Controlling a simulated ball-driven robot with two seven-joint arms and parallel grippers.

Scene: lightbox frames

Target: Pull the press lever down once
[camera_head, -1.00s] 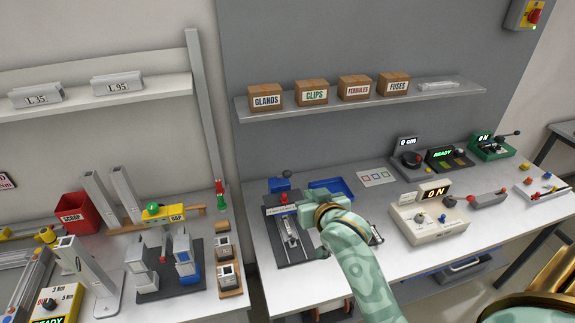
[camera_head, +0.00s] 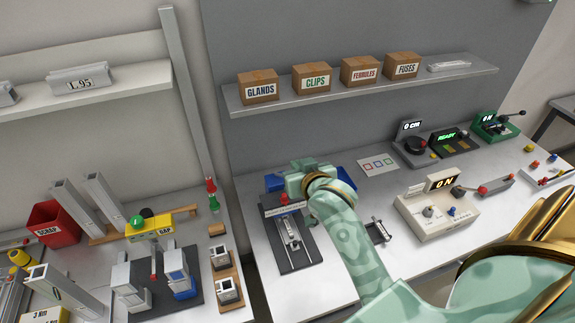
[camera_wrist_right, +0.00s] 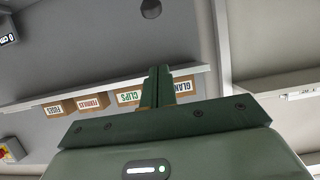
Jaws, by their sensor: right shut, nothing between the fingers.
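A blue device (camera_head: 274,183) sits at the back left of the right-hand bench, mostly hidden behind my right gripper (camera_head: 293,184); its dark knob is hidden now. In front of it is a dark fixture plate (camera_head: 297,258) with metal rails and a red knob (camera_head: 284,198). I cannot tell for sure which of these is the press. My right gripper is at the blue device, behind the red knob; contact cannot be told. Its fingers (camera_wrist_right: 157,88) are shut and empty in the wrist view. My left gripper is out of view.
A blue tray (camera_head: 346,175) is partly hidden behind my right arm. A beige ON box (camera_head: 438,215) stands to the right. A shelf (camera_head: 365,96) with labelled boxes hangs above. A left bench holds a red scrap bin (camera_head: 52,225) and gauges.

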